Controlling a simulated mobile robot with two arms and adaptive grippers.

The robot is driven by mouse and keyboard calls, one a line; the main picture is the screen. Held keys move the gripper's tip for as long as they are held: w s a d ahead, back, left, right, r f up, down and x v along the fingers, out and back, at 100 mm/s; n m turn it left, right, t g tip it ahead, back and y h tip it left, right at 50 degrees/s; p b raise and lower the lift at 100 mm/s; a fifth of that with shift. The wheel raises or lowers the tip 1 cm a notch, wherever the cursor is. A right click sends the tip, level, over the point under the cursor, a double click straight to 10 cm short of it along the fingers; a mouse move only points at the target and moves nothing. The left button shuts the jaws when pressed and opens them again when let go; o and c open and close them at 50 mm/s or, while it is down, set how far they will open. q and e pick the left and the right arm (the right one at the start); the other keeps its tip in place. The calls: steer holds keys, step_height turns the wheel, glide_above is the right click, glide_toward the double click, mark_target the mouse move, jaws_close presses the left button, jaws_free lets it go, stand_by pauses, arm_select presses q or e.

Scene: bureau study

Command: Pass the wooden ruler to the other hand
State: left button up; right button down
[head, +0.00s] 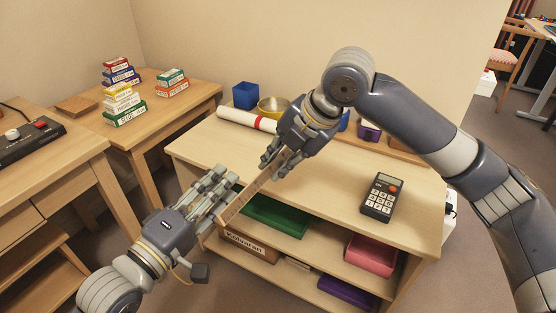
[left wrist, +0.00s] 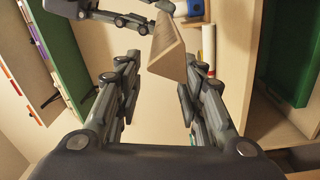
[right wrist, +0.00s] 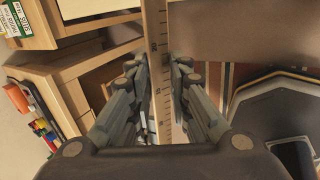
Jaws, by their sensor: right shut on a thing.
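The wooden ruler (head: 250,194) is held in the air above the front of the low shelf unit. My right gripper (head: 283,163) is shut on its upper part, and the marked face of the ruler (right wrist: 157,60) runs between the fingers in the right wrist view. The ruler slants down to the left, toward my left gripper (head: 222,188). My left gripper is open, with its fingers apart in the left wrist view. There the near end of the ruler (left wrist: 167,58) shows between the fingers, closer to the right one. I cannot tell whether it touches.
Small boxes are stacked on the left table (head: 170,105).

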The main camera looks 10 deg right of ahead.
arm_select(q)
steer(key=s+a+f+m+g+y, duration=0.2)
steer(key=a+f+m+y, duration=0.15)
steer(key=f, duration=0.45)
steer(key=s+a+f+m+g+y, duration=0.1)
steer(key=s+a+f+m+y, duration=0.2)
steer(key=f, duration=0.5)
steer(key=s+a+f+m+g+y, duration=0.1)
steer(key=s+a+f+g+y, duration=0.1)
steer(key=s+f, duration=0.4)
steer(key=s+a+f+m+g+y, duration=0.2)
steer(key=s+a+f+g, duration=0.2)
steer(key=s+a+f, duration=0.2)
steer(key=shift+s+f+g, duration=0.2)
steer(key=shift+s+g, duration=0.1)
steer(key=shift+s, duration=0.9)
